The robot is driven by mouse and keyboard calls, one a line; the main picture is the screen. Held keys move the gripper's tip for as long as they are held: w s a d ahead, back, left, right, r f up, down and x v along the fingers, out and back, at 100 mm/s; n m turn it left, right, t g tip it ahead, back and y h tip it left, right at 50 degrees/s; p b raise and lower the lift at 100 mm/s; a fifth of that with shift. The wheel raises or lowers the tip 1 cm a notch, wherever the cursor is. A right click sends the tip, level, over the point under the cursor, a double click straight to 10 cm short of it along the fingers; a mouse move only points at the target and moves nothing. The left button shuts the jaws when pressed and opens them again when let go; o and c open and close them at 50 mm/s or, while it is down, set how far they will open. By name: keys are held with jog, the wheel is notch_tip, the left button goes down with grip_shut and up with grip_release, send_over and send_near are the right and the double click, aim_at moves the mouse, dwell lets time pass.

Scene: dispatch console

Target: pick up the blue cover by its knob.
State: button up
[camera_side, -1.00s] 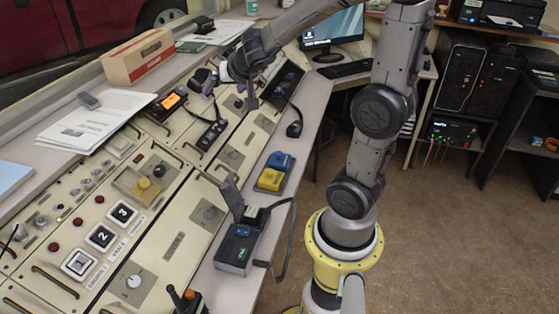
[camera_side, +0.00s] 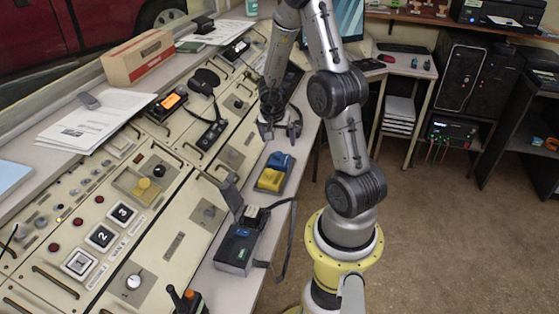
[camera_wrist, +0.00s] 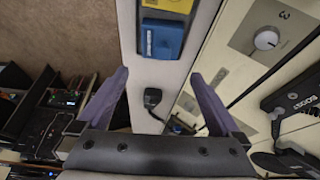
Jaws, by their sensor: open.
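The blue cover (camera_side: 280,161) sits on a dark base on the console's front ledge, behind a yellow cover (camera_side: 271,179). In the wrist view the blue cover (camera_wrist: 170,40) is at top centre, with the yellow cover (camera_wrist: 172,5) cut off above it. A dark patch marks its left part; I cannot tell if this is the knob. My gripper (camera_side: 278,131) points down just behind the blue cover, apart from it. In the wrist view my gripper (camera_wrist: 160,76) is open and empty, its purple fingers spread on either side below the blue cover.
A small black handset (camera_wrist: 152,98) lies on the ledge between my fingers in the wrist view. A dark box with an upright lid (camera_side: 238,247) and a strap stands nearer. Console knobs and handles rise to the left. Floor lies open to the right.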

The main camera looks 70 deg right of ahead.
aim_at(280, 153)
jog(key=shift+x, duration=1.5)
jog(key=shift+d+f, duration=0.1)
jog(key=shift+f, duration=1.55)
jog(key=shift+x, duration=1.1)
jog(key=c, duration=1.1)
